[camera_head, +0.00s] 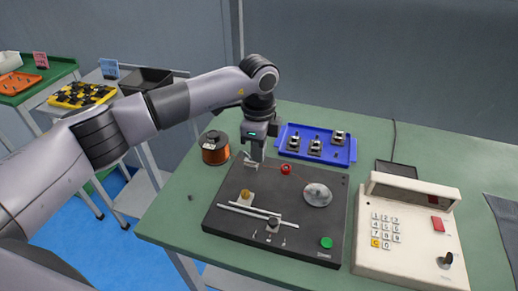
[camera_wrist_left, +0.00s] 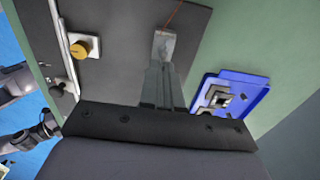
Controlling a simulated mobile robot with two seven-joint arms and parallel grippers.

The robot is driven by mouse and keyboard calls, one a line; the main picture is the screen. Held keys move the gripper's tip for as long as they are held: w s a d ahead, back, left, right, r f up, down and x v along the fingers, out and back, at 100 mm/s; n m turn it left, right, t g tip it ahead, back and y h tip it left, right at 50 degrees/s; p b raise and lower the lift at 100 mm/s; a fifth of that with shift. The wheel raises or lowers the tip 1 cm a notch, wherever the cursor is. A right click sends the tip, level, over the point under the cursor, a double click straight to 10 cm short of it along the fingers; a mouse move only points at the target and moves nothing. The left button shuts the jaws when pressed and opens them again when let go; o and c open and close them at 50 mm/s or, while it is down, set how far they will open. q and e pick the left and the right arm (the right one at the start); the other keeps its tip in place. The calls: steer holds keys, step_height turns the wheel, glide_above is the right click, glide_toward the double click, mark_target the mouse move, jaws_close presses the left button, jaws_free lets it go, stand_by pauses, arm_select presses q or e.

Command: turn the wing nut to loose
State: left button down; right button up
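The winder's dark base plate (camera_head: 222,222) lies on the green bench. A brass-coloured knob (camera_head: 246,197) stands on its left part; it also shows in the left wrist view (camera_wrist_left: 80,48) on a pale block. I cannot make out clear wings on any nut. My left gripper (camera_head: 256,157) points down at the plate's far left corner, beyond the knob and apart from it. A small grey metal piece (camera_wrist_left: 164,45) with a red wire shows just past the fingertips; contact is unclear. My right gripper is not in view.
A copper wire spool (camera_head: 215,148) stands left of my left gripper. A blue tray (camera_head: 343,155) with small parts lies behind the plate. The plate carries a silver disc (camera_head: 317,194), a red part (camera_head: 285,169) and a green button (camera_head: 327,242). A keypad console (camera_head: 415,250) stands right.

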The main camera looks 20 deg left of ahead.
arm_select(q)
steer(key=shift+w+a+r, duration=0.15)
steer(key=shift+a, duration=0.2)
steer(key=c, duration=1.3)
jaws_free()
steer(key=shift+c, duration=0.2)
steer(key=shift+d, duration=0.1)
steer(key=shift+r+b, duration=0.35)
steer(key=shift+r, duration=3.15)
